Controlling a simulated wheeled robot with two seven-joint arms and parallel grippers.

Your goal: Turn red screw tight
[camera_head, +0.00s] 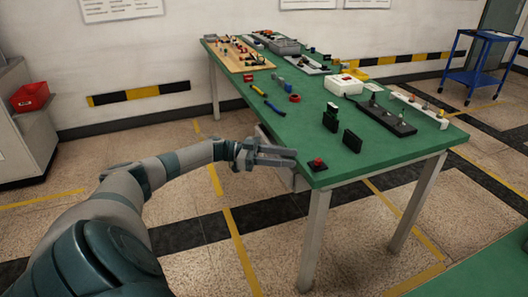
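A small red screw (317,162) sits upright on a dark square base at the near left corner of the green table (310,120). My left gripper (294,158) is just left of the screw, beside the table corner, with its fingers pointing right toward it. A gap shows between the two fingers, and nothing is seen between them. The fingertips look apart from the screw. My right gripper is out of view.
Two black blocks (352,140) stand right of the screw, with a black strip fixture (386,118) and a white box (344,84) behind. A wooden board (238,58) with parts lies at the far left. The tabletop around the screw is clear.

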